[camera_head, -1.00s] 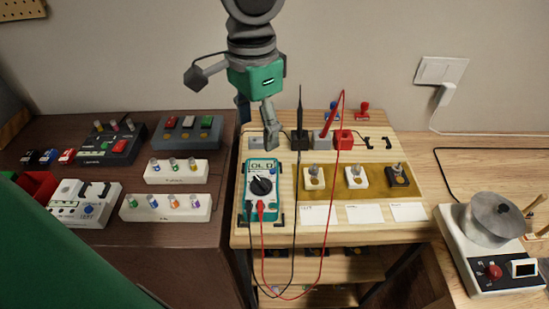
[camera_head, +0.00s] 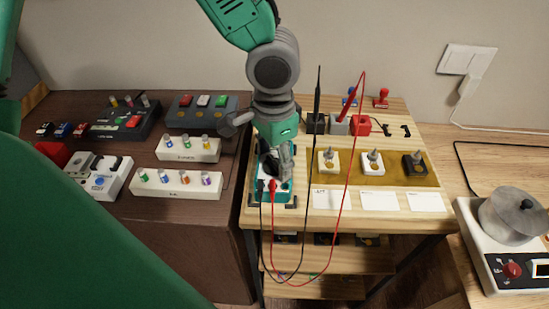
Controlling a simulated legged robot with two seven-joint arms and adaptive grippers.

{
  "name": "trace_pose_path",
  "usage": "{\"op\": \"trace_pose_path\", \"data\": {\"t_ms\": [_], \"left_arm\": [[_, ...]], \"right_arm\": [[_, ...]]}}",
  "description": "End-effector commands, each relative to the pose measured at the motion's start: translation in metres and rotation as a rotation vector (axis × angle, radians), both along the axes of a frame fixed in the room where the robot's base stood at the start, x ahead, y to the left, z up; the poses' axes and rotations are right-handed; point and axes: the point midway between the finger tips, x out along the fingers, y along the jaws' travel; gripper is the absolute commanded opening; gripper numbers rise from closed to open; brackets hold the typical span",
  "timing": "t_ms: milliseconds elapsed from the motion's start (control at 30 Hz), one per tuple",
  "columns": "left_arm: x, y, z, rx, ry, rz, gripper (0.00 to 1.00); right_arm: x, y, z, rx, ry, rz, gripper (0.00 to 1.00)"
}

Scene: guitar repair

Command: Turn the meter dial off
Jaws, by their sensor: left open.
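The teal multimeter (camera_head: 277,193) lies on the light wooden bench, with a black and a red lead plugged into its lower end. My left gripper (camera_head: 277,165) is over the meter, pointing down at the dial area. It hides the dial and the display, so I cannot see the dial's setting or whether the fingers touch it. The jaws look open, with nothing clearly held. My right gripper does not show.
Black and red probes (camera_head: 317,100) stand in holders behind the meter. Several switches sit on a tan mat (camera_head: 400,165) to the right. Pedals and white knob boxes (camera_head: 178,184) stand on the dark table at left. A pot (camera_head: 512,215) stands far right.

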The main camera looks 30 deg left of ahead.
Motion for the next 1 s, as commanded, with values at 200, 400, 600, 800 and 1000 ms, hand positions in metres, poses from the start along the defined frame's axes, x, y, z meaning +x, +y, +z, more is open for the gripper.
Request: {"op": "trace_pose_path", "data": {"t_ms": [200,400,600,800,1000], "left_arm": [[0.0,0.001,0.0,0.0,-0.001,0.0,0.59],[0.0,0.001,0.0,-0.001,-0.001,0.001,0.1],[0.0,0.001,0.0,0.0,0.0,-0.005,0.1],[0.0,0.001,0.001,0.001,0.001,-0.064,0.1],[0.0,0.001,0.002,0.002,0.002,-0.191,0.1]], "right_arm": [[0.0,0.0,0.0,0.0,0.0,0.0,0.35],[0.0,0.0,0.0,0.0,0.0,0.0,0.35],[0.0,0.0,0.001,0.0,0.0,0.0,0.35],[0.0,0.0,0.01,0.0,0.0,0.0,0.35],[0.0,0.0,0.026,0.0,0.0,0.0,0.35]]}}
